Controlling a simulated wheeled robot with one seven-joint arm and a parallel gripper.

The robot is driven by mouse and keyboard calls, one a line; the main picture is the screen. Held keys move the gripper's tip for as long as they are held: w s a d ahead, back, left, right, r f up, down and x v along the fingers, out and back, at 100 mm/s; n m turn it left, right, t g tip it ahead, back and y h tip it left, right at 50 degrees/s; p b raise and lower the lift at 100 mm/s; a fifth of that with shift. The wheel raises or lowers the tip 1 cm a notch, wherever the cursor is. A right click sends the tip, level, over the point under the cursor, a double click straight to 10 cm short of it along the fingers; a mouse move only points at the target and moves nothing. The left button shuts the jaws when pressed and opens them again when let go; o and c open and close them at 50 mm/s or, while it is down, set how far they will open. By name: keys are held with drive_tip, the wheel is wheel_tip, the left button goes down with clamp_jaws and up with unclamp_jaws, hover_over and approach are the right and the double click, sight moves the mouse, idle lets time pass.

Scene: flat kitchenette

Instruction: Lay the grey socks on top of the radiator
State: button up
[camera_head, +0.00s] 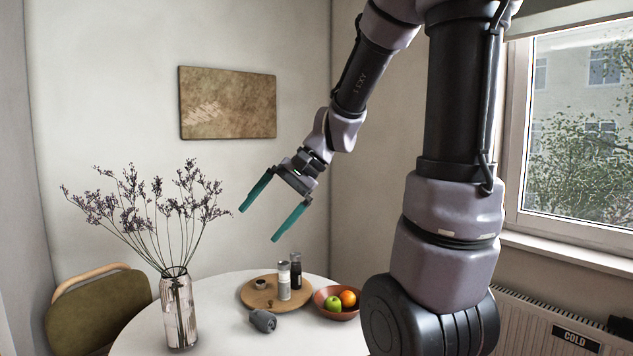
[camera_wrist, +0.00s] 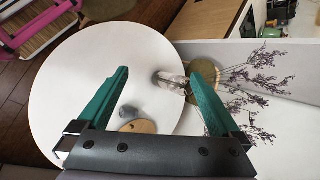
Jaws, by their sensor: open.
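The grey socks (camera_head: 263,320) appear as a small rolled grey bundle on the white round table (camera_head: 228,341), in front of the wooden board. A small dark patch beside the board in the wrist view may be the socks, but I cannot tell. The white radiator (camera_head: 545,320) stands under the window at the lower right of the head view, with a "COLD" sign on its front. Its top is partly hidden by my arm. My gripper (camera_head: 258,225) is open and empty, above and apart from the table and socks. Its green fingers also show in the wrist view (camera_wrist: 163,68).
A round wooden board (camera_head: 262,302) holds a small cup and two shakers (camera_head: 289,275). A bowl of fruit (camera_head: 338,313) stands to its right. A glass vase (camera_head: 179,315) with tall dried flowers stands at the left. A chair (camera_head: 95,310) is behind it.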

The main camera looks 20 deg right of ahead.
drive_tip(key=s+d+r+n+t+h, duration=0.3)
drive_tip(key=s+d+r+t+h, duration=0.2)
drive_tip(key=s+d+r, duration=0.25)
drive_tip(key=w+a+f+m+g+y, duration=0.2)
drive_tip(key=w+a+f+m+y, duration=0.35)
drive_tip(key=w+f, duration=0.5)
drive_tip(key=w+a+f+m+g+y, duration=0.1)
drive_tip(key=w+a+f+m+y, duration=0.5)
drive_tip(key=w, duration=0.7)
drive_tip(key=m+t+h, duration=0.8)
drive_tip(key=m, duration=0.3)
approach(261, 318)
drive_tip(key=shift+w+d+f, duration=0.15)
drive_tip(key=shift+w+f, duration=0.15)
drive_tip(key=shift+w, duration=0.25)
drive_tip(key=shift+w+d+f, duration=0.2)
drive_tip(key=shift+w+f, duration=0.15)
drive_tip(key=shift+w, duration=0.25)
drive_tip(key=shift+w+f, duration=0.25)
drive_tip(key=shift+f, duration=0.05)
drive_tip(key=x, duration=1)
drive_tip(key=shift+a, duration=0.15)
